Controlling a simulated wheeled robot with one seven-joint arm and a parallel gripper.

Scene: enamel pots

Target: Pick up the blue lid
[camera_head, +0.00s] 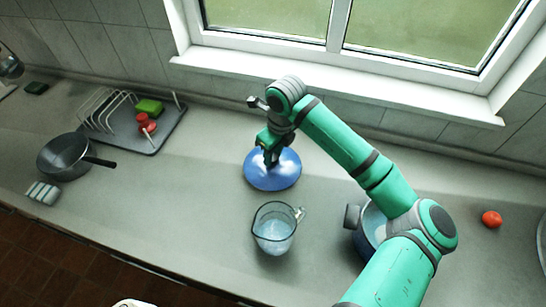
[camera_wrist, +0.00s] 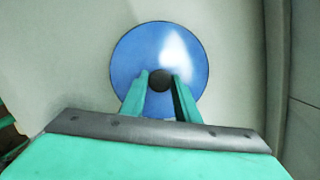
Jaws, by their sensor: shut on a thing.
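The blue lid (camera_head: 272,179) is a round, shiny disc on or just above the grey counter, behind the glass jug in the camera_head view; I cannot tell whether it touches the counter. In the camera_wrist view the lid (camera_wrist: 133,55) shows a dark round knob at its middle. My gripper (camera_head: 270,161) points down over the lid. In the camera_wrist view my gripper (camera_wrist: 160,82) has its two green fingers on either side of the knob, shut on it. The fingers hide part of the lid's near side.
A glass jug (camera_head: 274,228) stands just in front of the lid. A blue pot (camera_head: 372,222) is partly hidden by my arm. A red tomato (camera_head: 492,218) lies at the right. A frying pan (camera_head: 64,158) and a dish rack (camera_head: 125,130) are at the left. The window wall is behind.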

